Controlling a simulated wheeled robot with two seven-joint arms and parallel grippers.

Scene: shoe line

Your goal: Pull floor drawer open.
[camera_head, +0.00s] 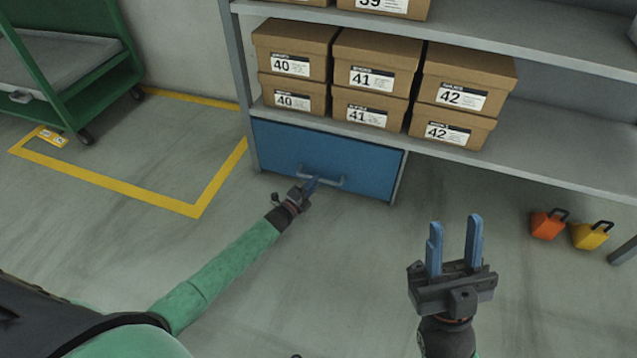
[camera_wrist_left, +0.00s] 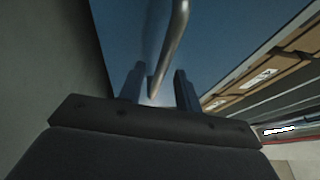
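The blue floor drawer (camera_head: 350,160) sits under the lowest shelf, and its front looks flush with the frame. A grey bar handle (camera_head: 335,181) crosses its front. My left gripper (camera_head: 313,185) is at the left part of the handle. In the left wrist view, the handle (camera_wrist_left: 178,35) runs down between the fingers of my left gripper (camera_wrist_left: 158,88), which stand apart with a gap beside the bar. The blue drawer front (camera_wrist_left: 215,35) fills the background. My right gripper (camera_head: 455,235) is open and empty above the floor at the right.
Shoe boxes (camera_head: 380,62) marked 40, 41 and 42 stand on the shelf (camera_head: 560,150) above the drawer. An orange weight (camera_head: 545,225) and a yellow one (camera_head: 588,237) lie on the floor at right. A green cart (camera_head: 110,80) stands at left. Floor before the drawer is clear.

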